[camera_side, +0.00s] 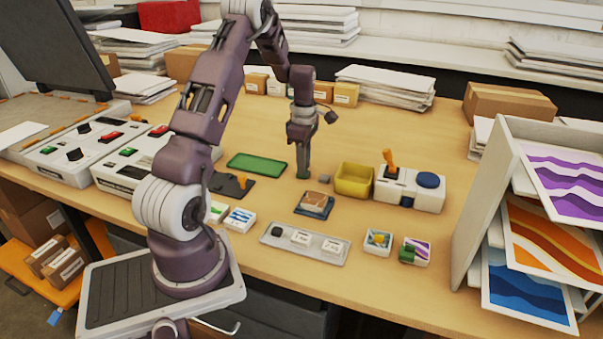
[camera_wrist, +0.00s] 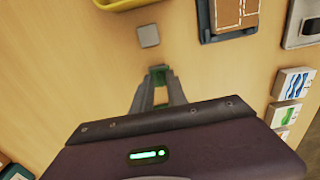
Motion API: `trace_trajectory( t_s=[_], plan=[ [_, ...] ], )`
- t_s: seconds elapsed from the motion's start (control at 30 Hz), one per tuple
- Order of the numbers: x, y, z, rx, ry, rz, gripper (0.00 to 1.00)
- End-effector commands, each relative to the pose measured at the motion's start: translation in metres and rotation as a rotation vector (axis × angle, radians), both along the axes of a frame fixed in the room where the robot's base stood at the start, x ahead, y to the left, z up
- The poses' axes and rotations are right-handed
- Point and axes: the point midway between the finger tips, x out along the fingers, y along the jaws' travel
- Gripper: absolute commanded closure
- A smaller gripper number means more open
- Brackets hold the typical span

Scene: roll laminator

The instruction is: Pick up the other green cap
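A small green cap (camera_wrist: 158,72) is at my fingertips in the wrist view, near the table. In the side view the green cap (camera_side: 303,174) shows at the lower end of my gripper (camera_side: 304,165), which points straight down. In the wrist view the two fingers of my gripper (camera_wrist: 160,85) stand on either side of the cap, with a gap between them. I cannot tell whether they press on it. A second green block (camera_side: 407,253) sits on or beside a purple-striped card at the front right.
A grey cube (camera_side: 324,179) lies close to my gripper, with a yellow bin (camera_side: 353,181) just right of it. Farther right is a white device (camera_side: 410,190) with an orange lever. A green tray (camera_side: 256,164) lies to the left. A grey holder (camera_side: 305,243) is in front.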

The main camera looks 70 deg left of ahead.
Motion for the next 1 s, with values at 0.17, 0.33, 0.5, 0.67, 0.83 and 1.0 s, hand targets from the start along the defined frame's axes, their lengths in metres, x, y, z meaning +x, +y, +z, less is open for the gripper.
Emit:
trace_trajectory(
  t_s=[0.17,0.33,0.5,0.67,0.83,1.0],
  plan=[
    [0.0,0.0,0.0,0.0,0.0,0.0,1.0],
    [0.0,0.0,0.002,0.0,0.0,0.0,1.0],
    [0.0,0.0,0.015,0.002,-0.001,0.0,1.0],
    [0.001,0.0,0.027,0.001,-0.001,-0.001,1.0],
    [0.0,0.0,0.038,0.0,0.0,0.0,1.0],
    [0.0,0.0,0.041,-0.001,0.001,0.0,1.0]
  ],
)
